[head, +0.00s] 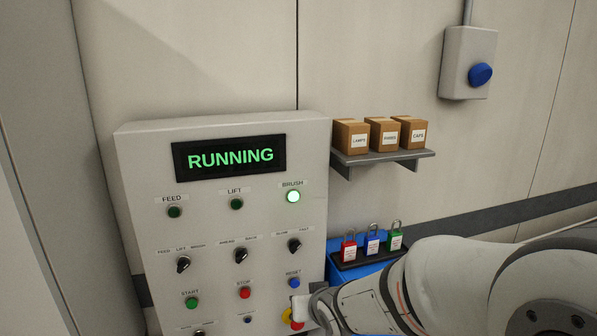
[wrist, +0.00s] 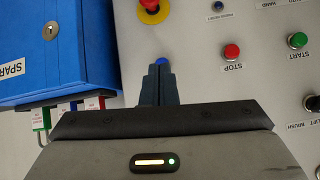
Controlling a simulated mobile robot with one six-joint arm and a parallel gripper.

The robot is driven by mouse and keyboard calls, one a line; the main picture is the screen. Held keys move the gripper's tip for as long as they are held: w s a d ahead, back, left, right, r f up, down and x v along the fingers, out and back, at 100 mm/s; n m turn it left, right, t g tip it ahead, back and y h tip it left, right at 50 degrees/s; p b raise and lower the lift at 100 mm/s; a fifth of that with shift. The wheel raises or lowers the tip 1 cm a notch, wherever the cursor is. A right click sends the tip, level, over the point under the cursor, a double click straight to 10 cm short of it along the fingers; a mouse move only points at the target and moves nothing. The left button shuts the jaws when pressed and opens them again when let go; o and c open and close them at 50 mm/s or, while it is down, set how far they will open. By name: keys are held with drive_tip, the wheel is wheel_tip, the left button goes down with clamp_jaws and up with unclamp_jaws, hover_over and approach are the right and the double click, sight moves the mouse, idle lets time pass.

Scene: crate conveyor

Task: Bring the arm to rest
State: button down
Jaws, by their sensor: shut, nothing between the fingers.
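My gripper (wrist: 160,68) shows in the wrist view with its two dark fingers together and nothing between them. Its tips point at the control panel (head: 145,230), right by a blue button (wrist: 164,61) that they partly cover; I cannot tell whether they touch it. In the head view my arm comes in from the lower right and ends in front of the panel's lower right corner. The blue RESET button (head: 293,283) shows just above it. The panel's display (head: 230,157) reads RUNNING in green, and the BRUSH lamp (head: 293,197) is lit.
A red and yellow emergency stop (wrist: 151,9) is close to the fingers. A blue box (wrist: 55,45) with padlocks (head: 371,240) hangs beside the panel. A shelf (head: 385,158) holds small cartons.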

drive_tip(key=s+d+r+m+g+h, duration=0.1)
drive_tip(key=s+d+r+g, duration=0.1)
drive_tip(key=s+d, duration=0.4)
drive_tip(key=s+d+r+m+g+h, duration=0.1)
drive_tip(key=s+d+g, duration=0.3)
drive_tip(key=s, duration=0.9)
drive_tip(key=d+r+h, duration=0.1)
drive_tip(key=d, duration=0.1)
drive_tip(key=shift+d, duration=0.4)
drive_tip(key=shift+s, duration=0.1)
